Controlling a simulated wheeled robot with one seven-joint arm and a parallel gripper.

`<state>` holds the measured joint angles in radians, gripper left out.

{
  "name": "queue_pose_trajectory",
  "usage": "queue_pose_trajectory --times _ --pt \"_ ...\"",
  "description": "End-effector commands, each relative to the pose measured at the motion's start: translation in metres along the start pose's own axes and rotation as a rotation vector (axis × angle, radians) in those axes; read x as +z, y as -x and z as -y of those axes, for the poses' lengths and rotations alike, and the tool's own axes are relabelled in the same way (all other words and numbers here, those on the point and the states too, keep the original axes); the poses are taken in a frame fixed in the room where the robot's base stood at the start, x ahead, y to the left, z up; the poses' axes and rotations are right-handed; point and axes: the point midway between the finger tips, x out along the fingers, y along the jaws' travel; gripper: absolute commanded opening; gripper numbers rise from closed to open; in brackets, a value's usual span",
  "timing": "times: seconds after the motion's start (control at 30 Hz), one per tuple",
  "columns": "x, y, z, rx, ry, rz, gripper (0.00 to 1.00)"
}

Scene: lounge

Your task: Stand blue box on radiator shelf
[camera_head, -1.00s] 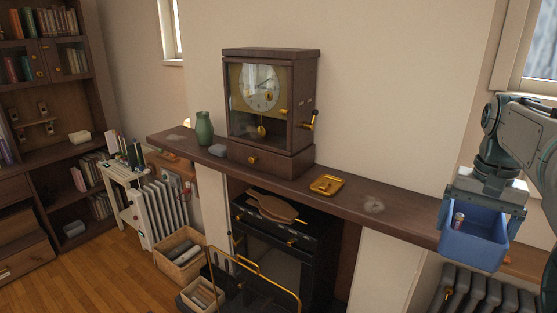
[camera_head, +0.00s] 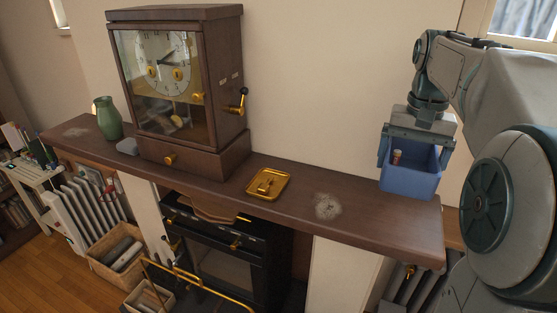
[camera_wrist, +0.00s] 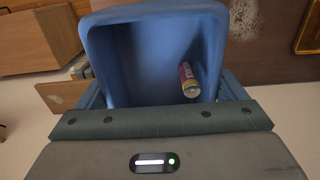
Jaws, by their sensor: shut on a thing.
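The blue box (camera_head: 410,183) is an open-topped bin, held roughly upright by my gripper (camera_head: 417,143) at the right end of the mantel. The gripper is shut on the box. A small cylinder with a reddish band (camera_head: 397,157) is inside. In the wrist view the blue box (camera_wrist: 140,50) fills the upper middle, with the cylinder (camera_wrist: 188,80) near its right wall. I cannot tell whether the box's underside touches the mantel. The radiator shelf (camera_head: 453,239) shows only as a wooden sliver beyond the mantel's right end, above a dark radiator (camera_head: 398,287); my arm hides most of it.
A black stove (camera_head: 225,260) stands below.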

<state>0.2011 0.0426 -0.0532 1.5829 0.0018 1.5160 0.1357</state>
Motion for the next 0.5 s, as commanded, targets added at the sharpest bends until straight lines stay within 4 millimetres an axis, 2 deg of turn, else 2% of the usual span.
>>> queue_pose_trajectory --times 0.17,0.5 --pt "0.001 -0.006 0.013 0.000 0.005 0.001 0.59" --pt "0.004 -0.048 0.084 0.001 0.004 0.003 0.59"
